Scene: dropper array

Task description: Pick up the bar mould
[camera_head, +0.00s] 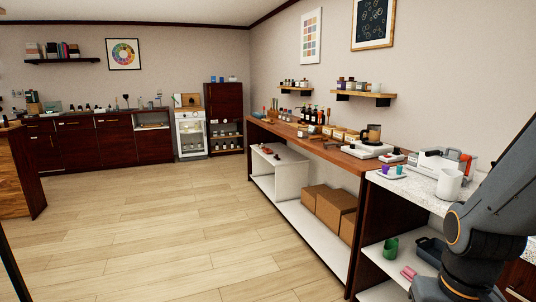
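I cannot pick out the bar mould with certainty; the small items on the benches are too small to tell apart. A dark tray-like item (431,250) lies on the lower shelf at the right, partly hidden behind my arm. Small dark reddish items (268,152) lie on the white shelf unit under the long bench. Several small items stand along the long wooden bench (340,155). My arm fills the right edge of the view, and my gripper is out of the picture.
Open wooden floor (190,235) lies in the middle. A green cup (390,249) and a pink roll (408,273) sit on the lower right shelf. A white mug (448,185) stands on the speckled counter. Cardboard boxes (333,207) sit under the bench. Dark cabinets (105,142) line the far wall.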

